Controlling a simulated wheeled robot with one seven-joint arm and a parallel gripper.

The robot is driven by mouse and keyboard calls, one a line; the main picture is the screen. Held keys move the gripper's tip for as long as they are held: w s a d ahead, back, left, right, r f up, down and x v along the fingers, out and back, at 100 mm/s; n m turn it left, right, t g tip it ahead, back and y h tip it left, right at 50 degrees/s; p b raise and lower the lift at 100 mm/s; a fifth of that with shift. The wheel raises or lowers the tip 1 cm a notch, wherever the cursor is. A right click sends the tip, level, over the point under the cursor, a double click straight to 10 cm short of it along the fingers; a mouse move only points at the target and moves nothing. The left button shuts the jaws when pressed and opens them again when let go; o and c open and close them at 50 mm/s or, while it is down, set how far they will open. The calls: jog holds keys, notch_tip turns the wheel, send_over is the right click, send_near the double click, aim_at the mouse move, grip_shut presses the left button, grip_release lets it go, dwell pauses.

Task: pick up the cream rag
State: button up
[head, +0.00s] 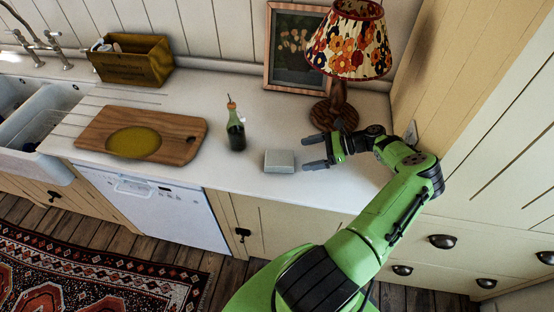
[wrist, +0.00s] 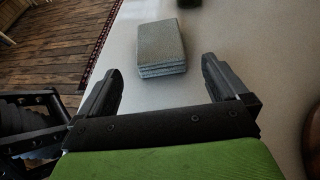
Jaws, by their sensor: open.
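A small folded rag (head: 279,161) lies flat on the white counter, near its front edge. It looks pale grey rather than cream; in the wrist view the rag (wrist: 160,48) shows as a neat stack of layers. My gripper (head: 308,152) is open and empty, low over the counter just right of the rag, with its fingers pointing toward it. In the wrist view the rag is ahead of my gripper (wrist: 162,80), roughly centred between the fingertips.
A dark green bottle (head: 236,130) stands left of the rag, toward the back. A wooden board (head: 185,135) with a yellow oval patch lies further left. A floral lamp (head: 348,45) and a framed picture (head: 270,55) stand behind my gripper. A wooden crate (head: 135,66) is back left.

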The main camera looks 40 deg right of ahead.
aim_at(290, 158)
jog(key=p+x, duration=0.2)
jog(key=x, duration=0.7)
jog(key=shift+w+a, duration=0.1)
jog(key=shift+a, duration=0.05)
jog(key=c, duration=0.9)
